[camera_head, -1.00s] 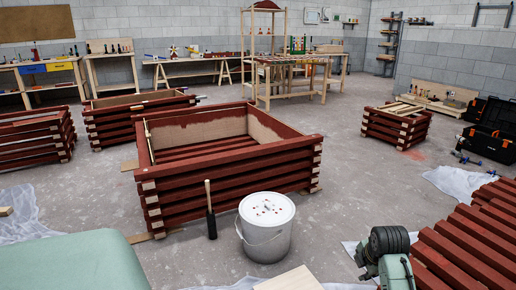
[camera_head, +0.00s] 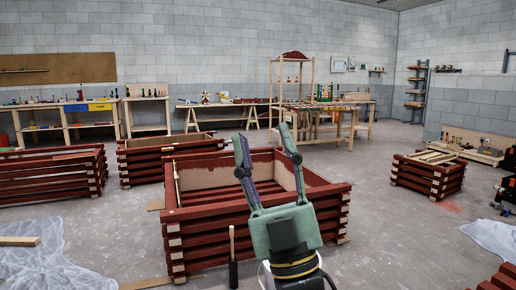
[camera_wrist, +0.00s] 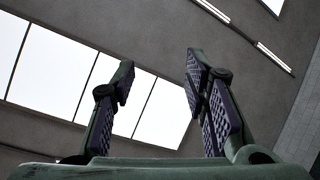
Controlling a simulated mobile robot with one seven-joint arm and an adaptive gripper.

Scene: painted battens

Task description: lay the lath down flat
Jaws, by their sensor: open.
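I cannot tell for sure which piece is the lath. A thin pale stick (camera_head: 176,184) rests at the left corner of the near dark-red batten crate (camera_head: 205,228), upper end tilted up along its rim. A pale flat batten (camera_head: 18,241) lies at the far left by clear plastic sheeting. My gripper (camera_head: 264,138) is open and empty, fingers pointing up, in front of the near crate in the head view. In the wrist view my gripper (camera_wrist: 158,62) shows two spread fingers with nothing between them, against the ceiling.
A dark tool with a wooden handle (camera_head: 233,258) stands against the crate's front. A white bucket (camera_head: 265,276) is mostly hidden behind my arm. More red crates stand at left (camera_head: 50,178) and right (camera_head: 428,175). Plastic sheeting (camera_head: 492,240) lies at right; grey floor is open between.

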